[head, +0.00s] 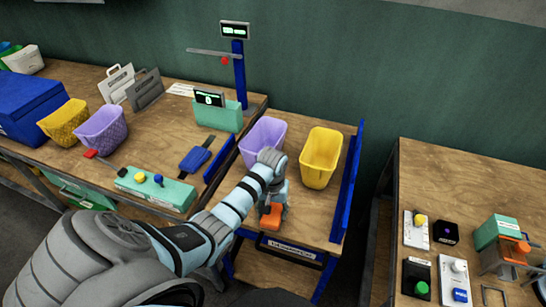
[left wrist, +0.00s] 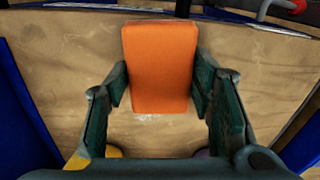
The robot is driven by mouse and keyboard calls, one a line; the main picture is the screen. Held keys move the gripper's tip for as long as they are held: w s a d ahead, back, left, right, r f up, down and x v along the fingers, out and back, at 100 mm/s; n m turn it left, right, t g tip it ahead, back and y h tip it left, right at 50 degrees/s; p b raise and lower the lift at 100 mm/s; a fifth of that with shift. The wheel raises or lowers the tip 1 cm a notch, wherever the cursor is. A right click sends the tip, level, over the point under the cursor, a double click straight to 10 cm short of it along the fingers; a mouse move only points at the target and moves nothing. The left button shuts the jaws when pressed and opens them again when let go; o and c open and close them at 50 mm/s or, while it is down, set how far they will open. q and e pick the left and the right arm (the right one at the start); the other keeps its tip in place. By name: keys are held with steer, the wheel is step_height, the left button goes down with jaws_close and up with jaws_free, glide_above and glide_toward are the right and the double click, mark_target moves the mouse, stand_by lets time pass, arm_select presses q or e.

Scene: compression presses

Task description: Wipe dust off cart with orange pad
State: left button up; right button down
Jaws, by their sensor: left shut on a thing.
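My left gripper (left wrist: 158,90) is shut on the orange pad (left wrist: 158,60), with one finger on each side of it. The pad also shows in the head view (head: 271,215), low over or on the wooden top of the cart (head: 308,228), near its front edge; I cannot tell if it touches the top. A small pale patch of dust (left wrist: 148,117) shows beside the pad in the left wrist view, and fainter pale marks lie elsewhere on the wood. My right gripper is not in view.
A purple bin (head: 262,135) and a yellow bin (head: 321,158) stand at the back of the cart. Blue side walls (head: 348,185) edge it. A workbench (head: 160,150) stands at left, and another bench (head: 440,170) with small devices at right, across a gap.

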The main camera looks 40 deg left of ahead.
arm_select(q)
steer(key=shift+f+b, duration=0.55)
steer(key=shift+f, duration=0.5)
